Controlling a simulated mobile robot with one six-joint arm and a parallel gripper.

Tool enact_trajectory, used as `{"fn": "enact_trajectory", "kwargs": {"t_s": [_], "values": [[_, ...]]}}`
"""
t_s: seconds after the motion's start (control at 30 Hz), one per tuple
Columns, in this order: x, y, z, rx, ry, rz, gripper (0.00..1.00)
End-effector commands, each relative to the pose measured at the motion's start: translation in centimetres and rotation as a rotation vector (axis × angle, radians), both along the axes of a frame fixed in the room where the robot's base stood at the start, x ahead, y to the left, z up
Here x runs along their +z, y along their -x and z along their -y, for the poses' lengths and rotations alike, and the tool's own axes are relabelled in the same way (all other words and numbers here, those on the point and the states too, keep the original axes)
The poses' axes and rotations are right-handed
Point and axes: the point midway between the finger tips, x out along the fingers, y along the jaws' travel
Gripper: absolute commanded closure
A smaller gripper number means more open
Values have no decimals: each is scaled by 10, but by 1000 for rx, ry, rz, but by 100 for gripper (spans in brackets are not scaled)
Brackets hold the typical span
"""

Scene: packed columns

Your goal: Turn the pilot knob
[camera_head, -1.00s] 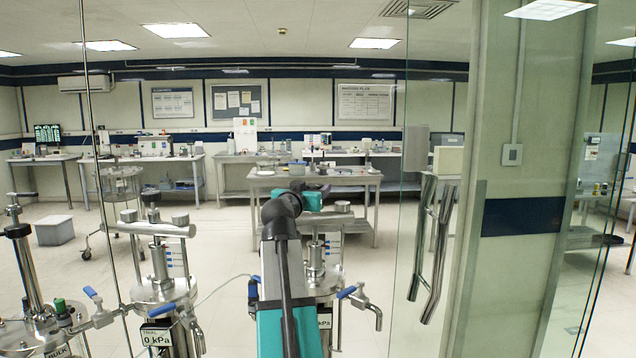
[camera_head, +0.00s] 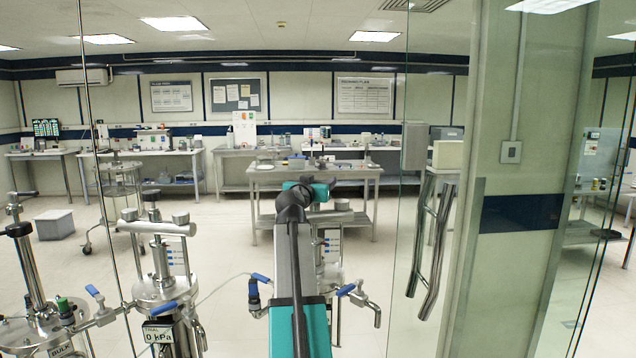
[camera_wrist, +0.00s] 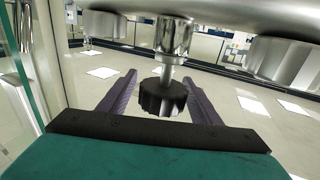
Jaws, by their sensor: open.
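A dark ridged knob (camera_wrist: 163,98) sits on a short metal stem in the wrist view, which is upside down. My gripper (camera_wrist: 160,76) has its two purple-grey fingers apart, with the knob between them. There is a clear gap on the left side. On the right the knob overlaps the finger in the picture, and I cannot tell if they touch.
A metal crossbar (camera_wrist: 225,20) and cylinder run close to the fingers in the wrist view. Another steel column (camera_head: 165,285) with a gauge reading 0 kPa stands left, with blue-handled valves nearby. Glass panels with a steel door handle (camera_head: 432,240) stand right. A table (camera_head: 315,172) stands behind.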

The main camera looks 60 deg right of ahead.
Motion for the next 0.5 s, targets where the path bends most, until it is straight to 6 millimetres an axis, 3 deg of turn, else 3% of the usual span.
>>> {"fn": "enact_trajectory", "kwargs": {"t_s": [0.1, 0.33, 0.5], "values": [[0, 0, 0, 0, 0, 0, 44], [0, 0, -1, 0, 0, 0, 83], [-1, 0, -1, -2, -1, -1, 83]]}}
